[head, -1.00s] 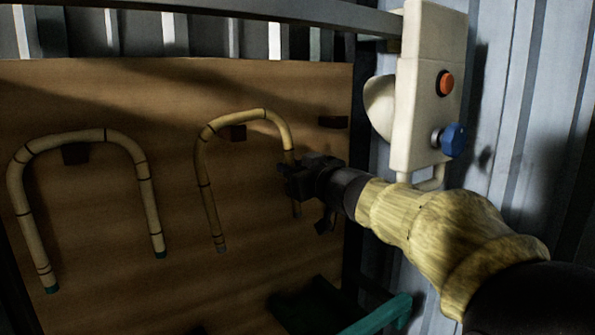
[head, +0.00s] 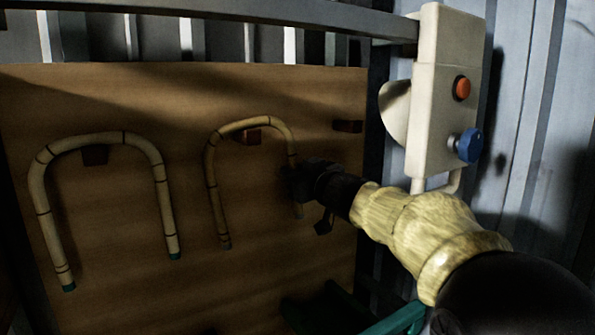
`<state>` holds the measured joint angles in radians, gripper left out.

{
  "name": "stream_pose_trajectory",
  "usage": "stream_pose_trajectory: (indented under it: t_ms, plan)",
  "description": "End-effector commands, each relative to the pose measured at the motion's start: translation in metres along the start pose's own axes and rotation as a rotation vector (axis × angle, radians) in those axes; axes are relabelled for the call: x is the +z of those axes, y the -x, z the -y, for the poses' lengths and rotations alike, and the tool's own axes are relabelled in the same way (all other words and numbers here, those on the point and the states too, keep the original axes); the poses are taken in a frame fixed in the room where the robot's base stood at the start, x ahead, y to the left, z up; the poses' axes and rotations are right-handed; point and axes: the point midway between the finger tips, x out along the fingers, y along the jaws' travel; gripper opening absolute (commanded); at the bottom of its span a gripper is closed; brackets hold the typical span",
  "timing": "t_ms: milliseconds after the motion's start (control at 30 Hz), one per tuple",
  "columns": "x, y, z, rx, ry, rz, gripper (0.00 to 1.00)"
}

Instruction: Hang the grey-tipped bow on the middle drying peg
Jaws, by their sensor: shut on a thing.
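The grey-tipped bow (head: 211,183) is a tan rattan arch with dark bands, upright in front of the wooden board (head: 120,305). My gripper (head: 296,180) is shut on its right leg and hides part of that leg; the lower end shows below the jaws. I cannot tell whether the arch touches the peg. My forearm comes in from the right.
A larger bow with green tips (head: 168,210) hangs on the left peg (head: 95,155). The right peg (head: 348,126) is bare. A white box (head: 437,90) with a red button and blue knob stands right of the board. Green bars (head: 385,321) are below.

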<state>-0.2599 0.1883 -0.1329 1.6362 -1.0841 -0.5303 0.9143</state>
Motion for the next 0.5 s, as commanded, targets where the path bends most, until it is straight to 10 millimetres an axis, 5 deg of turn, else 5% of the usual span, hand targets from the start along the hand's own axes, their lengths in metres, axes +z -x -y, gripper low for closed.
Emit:
stream_pose_trajectory:
  t_ms: [367,400,500]
  plan:
    - [0.0023,-0.0001,-0.0002,0.000,0.002,0.004,0.00]
    - [0.0024,-0.0001,-0.0002,0.000,0.002,0.004,0.20]
    - [0.0023,-0.0001,-0.0003,0.001,0.002,0.004,0.39]
